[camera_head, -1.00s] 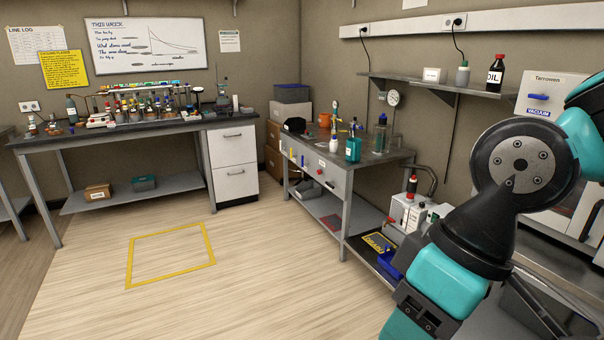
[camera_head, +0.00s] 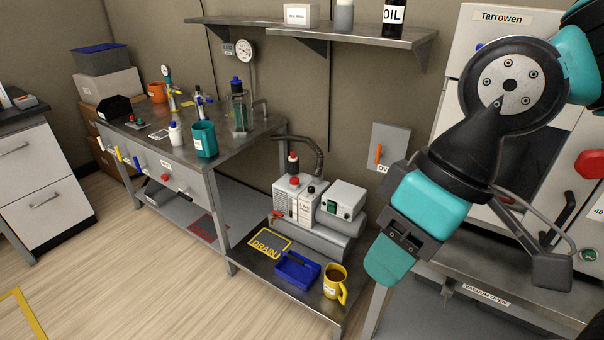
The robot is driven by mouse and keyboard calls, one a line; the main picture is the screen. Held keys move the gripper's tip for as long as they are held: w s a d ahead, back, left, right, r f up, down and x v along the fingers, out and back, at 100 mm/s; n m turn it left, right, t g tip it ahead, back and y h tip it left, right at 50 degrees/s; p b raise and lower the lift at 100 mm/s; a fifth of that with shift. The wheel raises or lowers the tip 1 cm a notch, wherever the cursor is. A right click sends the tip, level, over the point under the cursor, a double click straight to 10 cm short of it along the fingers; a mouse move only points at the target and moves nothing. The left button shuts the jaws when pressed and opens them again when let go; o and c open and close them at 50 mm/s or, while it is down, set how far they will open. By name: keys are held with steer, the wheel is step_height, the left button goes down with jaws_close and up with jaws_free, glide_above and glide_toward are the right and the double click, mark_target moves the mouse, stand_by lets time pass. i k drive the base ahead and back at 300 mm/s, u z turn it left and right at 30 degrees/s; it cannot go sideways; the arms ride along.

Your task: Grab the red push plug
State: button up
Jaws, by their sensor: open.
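A small red round knob (camera_head: 166,178) sits on the front panel of the metal bench (camera_head: 255,135), left of centre. It looks like the red push plug, but it is too small to be sure. Yellow, blue and white pieces are on the same panel to its left. My arm hangs in the right half of the view, with its teal end pointing down-left. My gripper (camera_head: 388,258) is open and empty, in front of and well right of the bench, apart from the red knob. Its far side is hidden.
A white pump unit (camera_head: 298,203) stands on a low shelf with a blue tray (camera_head: 297,271) and yellow mug (camera_head: 335,283). A teal cup (camera_head: 204,139) stands on the bench. The vacuum oven (camera_head: 578,125) is behind my arm. The floor (camera_head: 130,260) at left is clear.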

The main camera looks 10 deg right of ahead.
mark_target(293, 180)
steer(key=z, duration=0.4)
steer(key=k, duration=0.25)
steer(key=u, duration=1.35)
steer(key=i, duration=2.15)
steer(key=z, duration=1.2)
steer(key=i, duration=0.8)
steer(key=z, duration=0.65)
